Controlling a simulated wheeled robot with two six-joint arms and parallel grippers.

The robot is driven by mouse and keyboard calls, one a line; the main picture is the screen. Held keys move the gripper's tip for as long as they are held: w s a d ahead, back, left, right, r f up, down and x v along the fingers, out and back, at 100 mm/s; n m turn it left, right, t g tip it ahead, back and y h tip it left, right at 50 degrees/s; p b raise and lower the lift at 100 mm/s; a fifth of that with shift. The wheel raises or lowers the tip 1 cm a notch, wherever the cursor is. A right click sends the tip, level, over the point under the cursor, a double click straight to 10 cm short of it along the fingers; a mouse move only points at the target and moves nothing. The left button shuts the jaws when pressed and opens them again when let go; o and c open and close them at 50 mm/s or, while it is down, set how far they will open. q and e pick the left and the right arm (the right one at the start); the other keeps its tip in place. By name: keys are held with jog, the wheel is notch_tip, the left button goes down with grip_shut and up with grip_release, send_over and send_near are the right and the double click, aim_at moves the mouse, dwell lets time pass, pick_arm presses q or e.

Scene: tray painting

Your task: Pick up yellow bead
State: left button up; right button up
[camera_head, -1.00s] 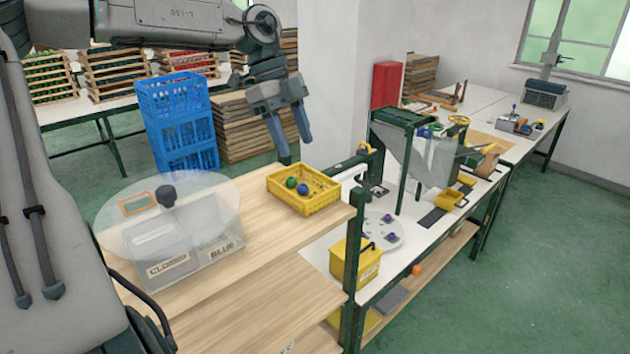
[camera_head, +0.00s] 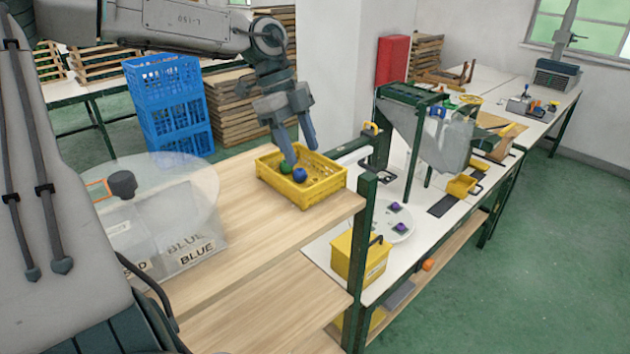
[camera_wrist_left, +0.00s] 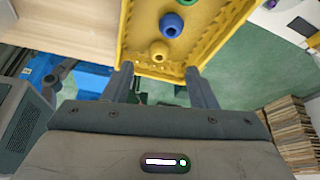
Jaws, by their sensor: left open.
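The yellow bead (camera_wrist_left: 159,50) lies in the yellow crate (camera_head: 322,195), at its near end in the left wrist view. A blue bead (camera_wrist_left: 171,24) and a green bead (camera_wrist_left: 188,2) lie in a row beyond it. In the head view the blue bead (camera_head: 299,174) and green bead (camera_head: 285,168) show, but I cannot make out the yellow one. My left gripper (camera_head: 301,154) is open and empty, pointing down over the back of the crate. In the left wrist view the yellow bead appears just beyond the gap between its fingertips (camera_wrist_left: 158,70). My right gripper is not in view.
The crate stands on a wooden shelf top (camera_head: 250,225) near a green post (camera_head: 362,250). A clear box labelled BLUE, with a round transparent disc (camera_head: 175,190), stands left. A white bench with a hopper (camera_head: 435,140) stands right.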

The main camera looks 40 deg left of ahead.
aim_at(313, 179)
pick_arm(q)
jog(key=shift+s+d+f, duration=0.15)
jog(key=shift+d+f, duration=0.4)
jog(key=p+x, duration=0.3)
jog(key=x, duration=0.1)
jog(key=shift+w+d+f+p, duration=0.25)
jog(key=shift+f+p, duration=0.1)
jog(key=shift+f, duration=0.25)
jog(key=c, duration=1)
